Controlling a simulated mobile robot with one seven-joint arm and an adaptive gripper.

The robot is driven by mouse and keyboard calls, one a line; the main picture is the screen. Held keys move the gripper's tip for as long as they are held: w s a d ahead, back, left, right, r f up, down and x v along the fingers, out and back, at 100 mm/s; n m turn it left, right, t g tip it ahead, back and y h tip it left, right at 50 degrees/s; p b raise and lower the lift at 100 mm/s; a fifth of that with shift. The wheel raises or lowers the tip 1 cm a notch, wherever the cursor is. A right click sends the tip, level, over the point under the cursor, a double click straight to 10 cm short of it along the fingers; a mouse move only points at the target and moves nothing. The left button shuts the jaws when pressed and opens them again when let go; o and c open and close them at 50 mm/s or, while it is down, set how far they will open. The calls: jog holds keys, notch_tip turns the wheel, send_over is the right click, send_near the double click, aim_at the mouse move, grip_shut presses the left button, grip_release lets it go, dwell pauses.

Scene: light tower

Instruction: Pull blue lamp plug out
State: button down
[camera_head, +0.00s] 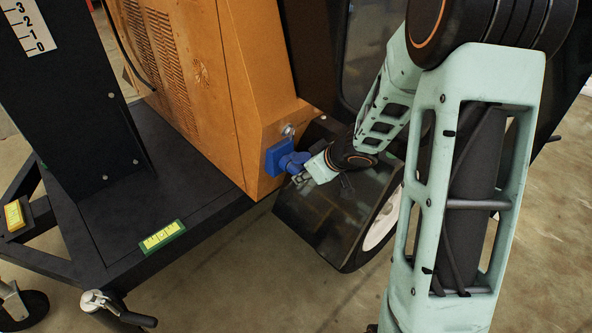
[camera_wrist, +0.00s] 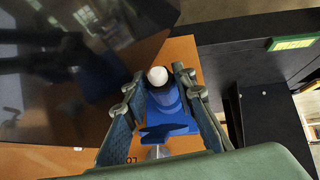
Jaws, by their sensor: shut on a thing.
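The blue lamp plug (camera_head: 293,162) is a round blue piece at a blue square socket (camera_head: 274,158) on the lower corner of the orange housing (camera_head: 262,120). The plug meets the socket in the head view; how deep it sits I cannot tell. My gripper (camera_head: 302,174) is at the plug from the right, its fingers shut on it. In the wrist view the plug (camera_wrist: 166,100) lies between the two fingers of my gripper (camera_wrist: 160,92), with a round white end at its top. The fingers hide part of its sides.
A black fender (camera_head: 320,222) over a white-rimmed wheel (camera_head: 382,222) lies just below and right of my gripper. The black trailer frame (camera_head: 125,205) with a yellow-green label (camera_head: 163,237) is at left. Concrete floor at the bottom is open.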

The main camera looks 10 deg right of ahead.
jog(key=shift+s+d, duration=0.15)
jog(key=shift+s+d+p, duration=0.15)
jog(key=shift+s+d, duration=0.6)
jog(key=shift+s, duration=0.3)
jog(key=shift+s+d+p, duration=0.15)
jog(key=shift+s+d, duration=0.55)
jog(key=shift+s, duration=0.3)
